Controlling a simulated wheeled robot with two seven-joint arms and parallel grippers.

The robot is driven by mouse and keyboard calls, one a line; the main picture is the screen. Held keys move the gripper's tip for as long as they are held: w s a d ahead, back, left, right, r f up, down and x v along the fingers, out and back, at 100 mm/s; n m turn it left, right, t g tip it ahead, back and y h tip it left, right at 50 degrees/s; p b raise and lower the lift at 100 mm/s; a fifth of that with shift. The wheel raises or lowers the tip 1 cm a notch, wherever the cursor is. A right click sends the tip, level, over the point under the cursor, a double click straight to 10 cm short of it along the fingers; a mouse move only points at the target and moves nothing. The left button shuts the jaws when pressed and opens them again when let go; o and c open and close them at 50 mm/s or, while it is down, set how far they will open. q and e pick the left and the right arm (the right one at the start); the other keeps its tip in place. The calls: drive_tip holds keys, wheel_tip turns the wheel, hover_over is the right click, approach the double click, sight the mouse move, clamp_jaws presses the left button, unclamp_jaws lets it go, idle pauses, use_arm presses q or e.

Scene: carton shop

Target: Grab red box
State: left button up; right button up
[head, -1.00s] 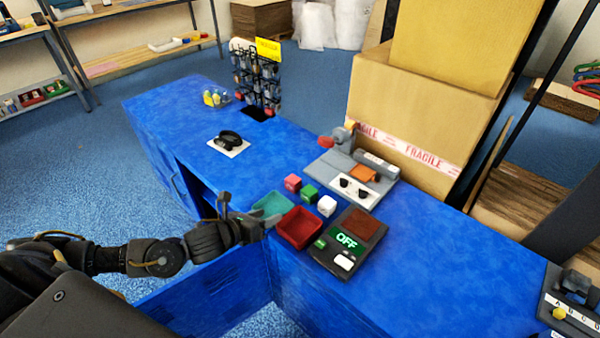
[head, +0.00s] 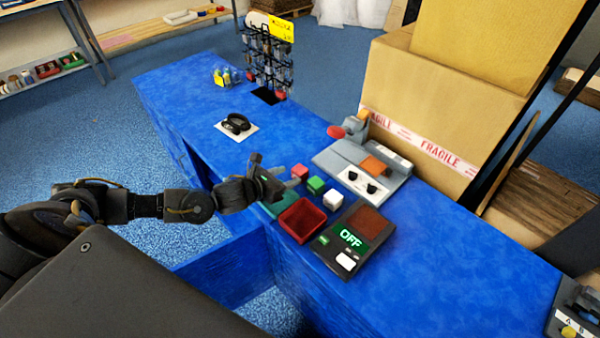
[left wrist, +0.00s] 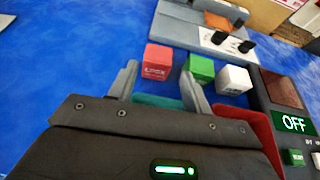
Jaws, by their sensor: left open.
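The red box (head: 299,171) is a small cube on the blue counter, at the left end of a short row of cubes. In the left wrist view the red box (left wrist: 158,60) shows just beyond and between my open fingertips. My left gripper (head: 277,174) is open and empty, to the left of the red box; its fingers (left wrist: 160,82) point toward it. I cannot tell the exact gap to the box. My right gripper is not in view.
A green cube (head: 316,185) and a white cube (head: 333,199) stand close to the right of the red box. A red tray (head: 302,220) and a teal tray (head: 272,207) lie in front. A device reading OFF (head: 352,239) and a grey machine (head: 340,157) are nearby.

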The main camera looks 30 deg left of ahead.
sight(298, 170)
use_arm(q)
drive_tip(key=shift+w, duration=0.45)
drive_tip(key=p+x, duration=0.1)
drive_tip(key=x, duration=0.2)
drive_tip(key=shift+w, duration=0.4)
drive_tip(key=shift+w+d+f, duration=0.15)
drive_tip(key=shift+w+f, duration=0.05)
drive_tip(key=shift+w, duration=0.1)
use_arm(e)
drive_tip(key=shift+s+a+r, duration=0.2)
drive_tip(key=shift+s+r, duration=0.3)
use_arm(q)
drive_tip(key=c, duration=0.7)
drive_tip(key=shift+c, duration=0.6)
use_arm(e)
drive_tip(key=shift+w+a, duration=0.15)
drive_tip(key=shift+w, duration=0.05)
use_arm(q)
drive_tip(key=shift+r, duration=0.1)
